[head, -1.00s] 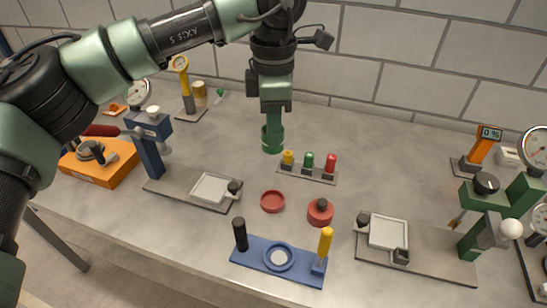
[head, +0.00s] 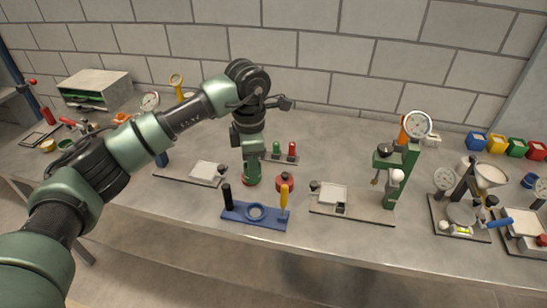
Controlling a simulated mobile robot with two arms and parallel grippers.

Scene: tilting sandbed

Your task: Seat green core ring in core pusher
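My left gripper (head: 250,168) points down over the workbench. A green cylindrical piece, which looks like the green core ring (head: 251,176), is at its fingertips. The fingers' hold is only partly visible. The piece is over the spot of a small red dish (head: 250,183), which it mostly covers; I cannot tell whether they touch. In front is a blue base (head: 237,212) with a black post, a yellow post and a round seat; I cannot tell whether this is the core pusher. My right gripper is out of view.
A rack with coloured pegs (head: 291,151) is close behind the gripper. Plates with pale square pans lie left (head: 207,171) and right (head: 332,195). A green stand with a dial (head: 405,160) rises at right. The front bench strip is clear.

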